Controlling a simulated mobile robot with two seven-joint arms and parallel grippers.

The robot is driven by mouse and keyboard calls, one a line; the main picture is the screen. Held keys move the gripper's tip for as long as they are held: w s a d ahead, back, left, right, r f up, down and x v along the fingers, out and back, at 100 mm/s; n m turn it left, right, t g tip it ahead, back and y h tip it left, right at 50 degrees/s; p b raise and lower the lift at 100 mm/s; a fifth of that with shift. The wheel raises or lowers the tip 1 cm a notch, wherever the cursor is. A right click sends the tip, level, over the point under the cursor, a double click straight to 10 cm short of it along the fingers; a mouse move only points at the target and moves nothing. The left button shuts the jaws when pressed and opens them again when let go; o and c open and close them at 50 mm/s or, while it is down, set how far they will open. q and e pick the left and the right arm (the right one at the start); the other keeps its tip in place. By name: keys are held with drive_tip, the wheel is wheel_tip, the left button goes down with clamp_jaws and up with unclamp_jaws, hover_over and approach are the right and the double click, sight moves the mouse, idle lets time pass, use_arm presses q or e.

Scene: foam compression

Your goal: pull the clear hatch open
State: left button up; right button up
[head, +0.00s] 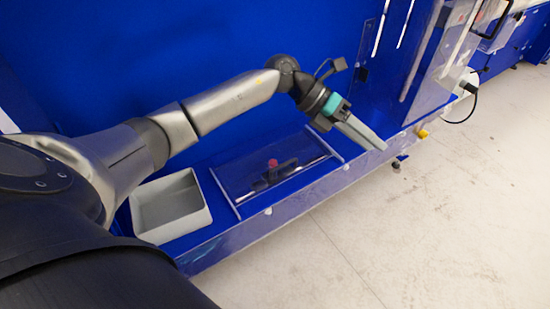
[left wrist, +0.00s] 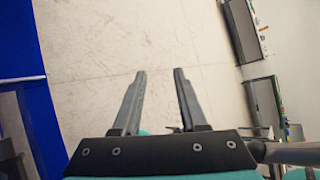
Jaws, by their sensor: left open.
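A clear panel (head: 440,70) stands upright at the upper right of the head view, on the blue machine, with a black handle (head: 497,22) near its upper right. A second, flat clear panel (head: 240,176) lies on the blue ledge, over a dark part with a red knob (head: 272,163). I cannot tell which of the two is the hatch. My left gripper (head: 376,138) is over the ledge's front edge, right of the flat panel and below the upright one. In the left wrist view its fingers (left wrist: 159,75) are apart with only floor between them. My right gripper is not seen.
A grey open bin (head: 205,195) sits at the left of the blue ledge (head: 225,240). A white round part with a black cable (head: 466,85) is at the right. The pale floor (head: 450,220) in front is clear. Dark-framed units (left wrist: 262,100) stand far off.

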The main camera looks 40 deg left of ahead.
use_arm(q)
drive_tip(key=a+f+m+g+y, duration=0.15)
drive_tip(key=a+y, duration=0.35)
drive_tip(key=a, duration=0.5)
drive_tip(key=g+y+b, duration=0.1)
drive_tip(key=g+y, duration=0.1)
drive_tip(key=y, duration=0.2)
hover_over(275, 175)
drive_tip(key=shift+n, duration=0.45)
drive_tip(key=a+x, duration=0.1)
drive_tip(key=x, duration=0.7)
drive_tip(key=a+x, duration=0.1)
drive_tip(key=x, duration=0.3)
drive_tip(key=shift+w+a+f, duration=0.2)
drive_tip(key=shift+a+f, duration=0.05)
drive_tip(key=shift+f, duration=0.25)
clamp_jaws()
drive_tip(key=shift+r, duration=0.1)
